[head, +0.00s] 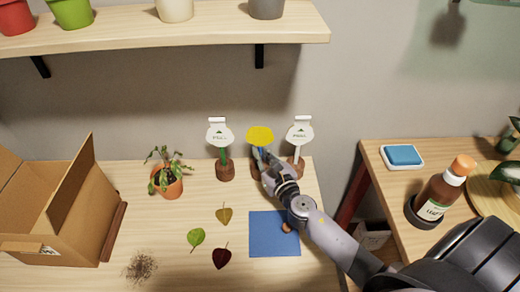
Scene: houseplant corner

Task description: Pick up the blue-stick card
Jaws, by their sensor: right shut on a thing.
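The blue-stick card (260,135) has a yellow oval head and stands upright at the back of the table, between two white-headed cards. My right gripper (263,164) is shut on its blue stick, just below the yellow head. The fingers hide much of the stick and its foot. I cannot tell whether the card is lifted. The green-stick card (219,134) stands in a brown base to the left. The white-stick card (299,134) stands to the right, close beside my gripper. My left gripper is not in view.
A potted plant (169,182), several loose leaves, a soil patch (140,267) and an open cardboard box (65,215) are on the left. A blue mat (265,245) lies under my right forearm. A shelf (150,32) with pots hangs above. A brown bottle (438,195) stands on the right table.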

